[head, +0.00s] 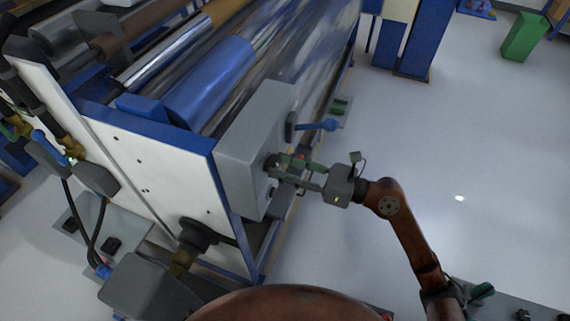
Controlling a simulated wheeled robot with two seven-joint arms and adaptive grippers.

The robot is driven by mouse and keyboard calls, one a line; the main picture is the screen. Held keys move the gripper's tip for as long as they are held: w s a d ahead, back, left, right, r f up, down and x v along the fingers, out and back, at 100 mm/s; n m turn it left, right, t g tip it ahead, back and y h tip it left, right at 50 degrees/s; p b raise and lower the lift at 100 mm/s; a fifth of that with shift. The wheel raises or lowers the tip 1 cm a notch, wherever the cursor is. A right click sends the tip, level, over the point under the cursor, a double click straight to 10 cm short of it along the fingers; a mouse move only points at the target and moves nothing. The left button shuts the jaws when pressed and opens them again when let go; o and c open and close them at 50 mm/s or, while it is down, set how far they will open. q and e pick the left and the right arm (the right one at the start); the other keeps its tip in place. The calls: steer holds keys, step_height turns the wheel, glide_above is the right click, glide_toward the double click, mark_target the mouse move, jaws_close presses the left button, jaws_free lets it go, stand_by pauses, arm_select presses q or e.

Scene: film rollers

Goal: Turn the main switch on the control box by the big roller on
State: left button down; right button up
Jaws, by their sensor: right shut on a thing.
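The grey control box (245,150) is fixed to the end of the roller machine, near the middle of the head view. A dark rotary switch (270,160) sticks out of its right face. My right gripper (279,168) reaches in from the right, with its fingertips at this switch and shut on it. The fingers partly cover the switch, so its turned position cannot be read. My left gripper does not show.
A blue lever (318,126) sticks out just above my right gripper. The big blue roller (208,82) lies behind the box. Open floor (465,150) lies to the right. A green bin (523,38) stands at the far right.

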steer(key=m+p, duration=1)
steer(key=p, duration=0.2)
steer(key=shift+r, duration=0.2)
steer(key=shift+f+m+p, duration=0.15)
steer(key=shift+m+p, duration=0.95)
steer(key=shift+m, duration=0.2)
steer(key=o, duration=1.2)
steer(key=shift+c, duration=0.2)
